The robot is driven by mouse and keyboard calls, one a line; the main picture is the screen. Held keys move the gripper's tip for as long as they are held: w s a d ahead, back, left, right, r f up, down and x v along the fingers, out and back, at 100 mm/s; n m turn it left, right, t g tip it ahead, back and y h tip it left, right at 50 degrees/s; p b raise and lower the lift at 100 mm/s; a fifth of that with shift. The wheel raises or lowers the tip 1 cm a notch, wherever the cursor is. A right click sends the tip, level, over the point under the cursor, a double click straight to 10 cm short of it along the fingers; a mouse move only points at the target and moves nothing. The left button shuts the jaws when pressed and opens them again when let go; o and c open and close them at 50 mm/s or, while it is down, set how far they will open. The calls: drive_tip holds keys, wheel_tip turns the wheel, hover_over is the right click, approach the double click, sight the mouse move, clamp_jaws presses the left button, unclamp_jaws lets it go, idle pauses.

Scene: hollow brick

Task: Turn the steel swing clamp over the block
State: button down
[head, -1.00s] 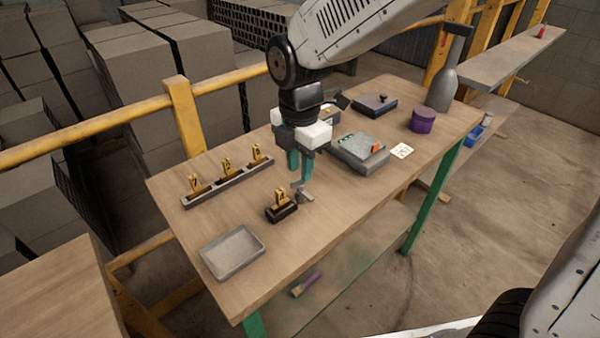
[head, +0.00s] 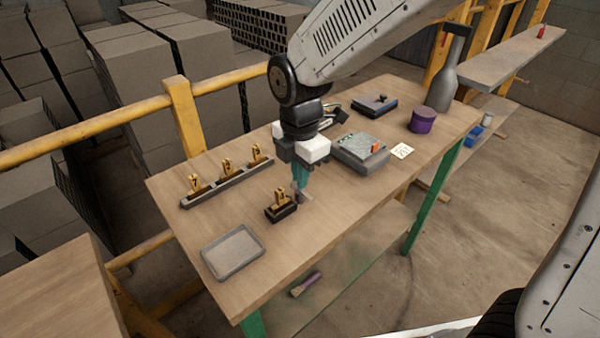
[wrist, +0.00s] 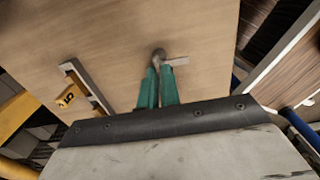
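The steel swing clamp (head: 304,197) stands on the workbench just right of a dark block (head: 281,213) with a yellow tag. In the head view its arm does not appear to lie over the block. The wrist view shows the clamp's rounded steel top (wrist: 158,54) at my fingertips, with a flat arm (wrist: 179,62) pointing right. My gripper (head: 300,186) points down at the clamp, its green fingers close together; it also shows in the wrist view (wrist: 159,72). The fingers look shut on the clamp's top, partly hiding it.
A rail (head: 229,184) with several yellow-tagged pieces lies left of my gripper. A grey tray (head: 233,251) lies at the near left.

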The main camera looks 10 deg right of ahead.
drive_tip(key=m, duration=0.4)
drive_tip(key=shift+m, duration=0.4)
drive_tip(key=m, duration=0.9)
drive_tip(key=shift+m, duration=1.9)
drive_tip(key=c, duration=1.6)
unclamp_jaws()
